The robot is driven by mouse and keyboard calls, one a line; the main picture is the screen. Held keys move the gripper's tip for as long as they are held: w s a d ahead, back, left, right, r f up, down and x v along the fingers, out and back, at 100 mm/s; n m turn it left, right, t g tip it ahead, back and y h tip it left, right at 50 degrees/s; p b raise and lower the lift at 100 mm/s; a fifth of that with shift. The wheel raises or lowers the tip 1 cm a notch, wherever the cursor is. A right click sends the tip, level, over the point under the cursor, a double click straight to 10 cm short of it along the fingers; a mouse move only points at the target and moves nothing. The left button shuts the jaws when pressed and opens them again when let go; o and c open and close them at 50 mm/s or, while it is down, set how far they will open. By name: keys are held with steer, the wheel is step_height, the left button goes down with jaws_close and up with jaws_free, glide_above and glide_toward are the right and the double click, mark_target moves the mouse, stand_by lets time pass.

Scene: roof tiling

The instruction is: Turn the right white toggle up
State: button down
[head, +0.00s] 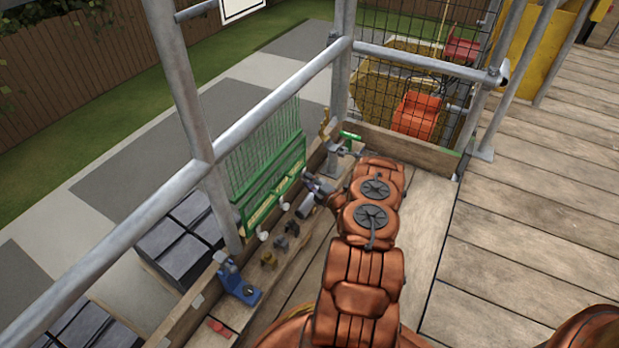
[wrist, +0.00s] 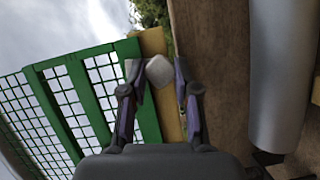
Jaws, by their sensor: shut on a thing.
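The right white toggle (wrist: 159,71) shows in the wrist view as a pale rounded block beside the green frame (wrist: 92,85). My gripper (wrist: 156,75) is shut on it, with one finger on each side. In the head view my gripper (head: 312,182) is at the right end of the green mesh frame (head: 275,195), and the right toggle is mostly hidden there. Two other white toggles, a left one (head: 264,236) and a middle one (head: 285,206), show along the frame's lower edge. I cannot tell how far the held toggle is turned.
A grey rail (head: 270,95) runs above the frame. On the planks below are a blue tool (head: 236,283), small brass and dark fittings (head: 280,243) and a red piece (head: 217,327). A green-handled valve (head: 350,136) stands beyond my gripper. The deck at right is clear.

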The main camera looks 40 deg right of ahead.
steer(key=shift+a+r+n+p, duration=0.1)
steer(key=shift+n+p, duration=0.4)
steer(key=shift+p, duration=1)
steer(key=shift+f+n+t+p, duration=0.2)
steer(key=shift+n+t+p, duration=0.2)
steer(key=shift+p, duration=0.7)
steer(key=c, duration=0.9)
jaws_free()
steer(key=shift+s, duration=0.1)
steer(key=s, duration=0.8)
steer(key=s+a, duration=0.1)
steer(key=s, duration=0.2)
steer(key=shift+s, duration=0.4)
steer(key=shift+a, duration=0.1)
